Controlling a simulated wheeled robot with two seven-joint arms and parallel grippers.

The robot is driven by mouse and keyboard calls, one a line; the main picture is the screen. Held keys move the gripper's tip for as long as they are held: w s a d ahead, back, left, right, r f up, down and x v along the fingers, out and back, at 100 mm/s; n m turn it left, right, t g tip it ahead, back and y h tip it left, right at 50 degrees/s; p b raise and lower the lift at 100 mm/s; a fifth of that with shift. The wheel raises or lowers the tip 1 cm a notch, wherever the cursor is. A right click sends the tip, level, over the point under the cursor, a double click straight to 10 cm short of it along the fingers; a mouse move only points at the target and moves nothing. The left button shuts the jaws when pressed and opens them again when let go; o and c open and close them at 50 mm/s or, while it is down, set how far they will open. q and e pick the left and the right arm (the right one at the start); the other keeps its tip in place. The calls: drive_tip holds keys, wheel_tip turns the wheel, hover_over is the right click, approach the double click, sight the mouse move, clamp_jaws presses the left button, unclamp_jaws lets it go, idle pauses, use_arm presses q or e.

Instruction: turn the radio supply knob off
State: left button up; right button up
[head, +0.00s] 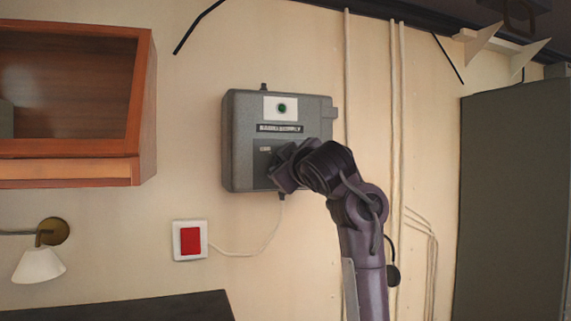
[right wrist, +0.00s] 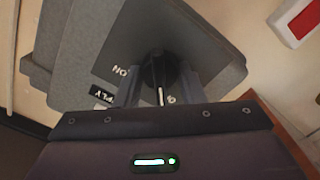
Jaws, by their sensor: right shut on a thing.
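A grey box (head: 232,140) labelled as the radio supply is fixed to the wall. It has a nameplate (head: 280,128) on its front. My right gripper (head: 283,170) is at the lower front of the box and hides the knob in the head view. In the right wrist view the black knob (right wrist: 156,68) sits between the two fingers of my right gripper, which is shut on it. The knob's white pointer line points down toward the gripper body. An upside-down ON mark (right wrist: 122,71) is left of the knob; another mark below right is partly hidden. My left gripper is not in view.
A green lamp (head: 282,108) is on the upper box front. A red switch in a white frame (head: 190,240) is below left. A wooden cabinet (head: 145,110), a wall lamp (head: 40,264) and a grey cabinet (head: 515,190) flank the area. Pipes run right of the box.

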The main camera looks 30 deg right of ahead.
drive_tip(key=shift+n, duration=0.5)
drive_tip(key=o, duration=1)
drive_tip(key=b+v, duration=0.4)
drive_tip(key=v, duration=0.3)
drive_tip(key=shift+s+a, duration=0.1)
drive_tip(key=shift+s, duration=0.3)
